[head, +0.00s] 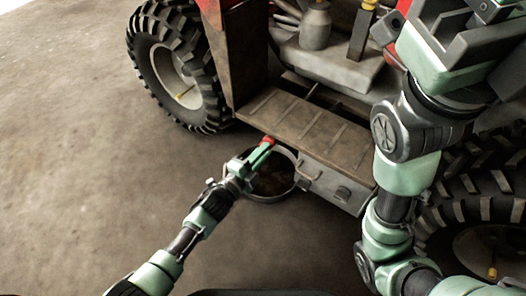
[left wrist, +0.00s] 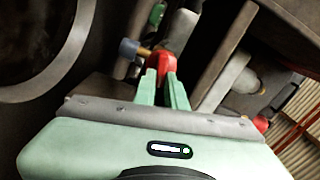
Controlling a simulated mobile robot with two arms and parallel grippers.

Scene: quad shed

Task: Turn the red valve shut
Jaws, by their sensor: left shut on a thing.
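In the left wrist view the two green fingers (left wrist: 163,82) meet the red handle, one on each side. My right arm rises along the right side of the head view, and its fingertips are out of the picture.
The round pan (head: 281,195) with dark contents lies on the floor under the step (head: 310,128). A grey metal box (head: 338,185) is beside it. Large tyres stand at left (head: 160,70) and right. The floor at left is clear.

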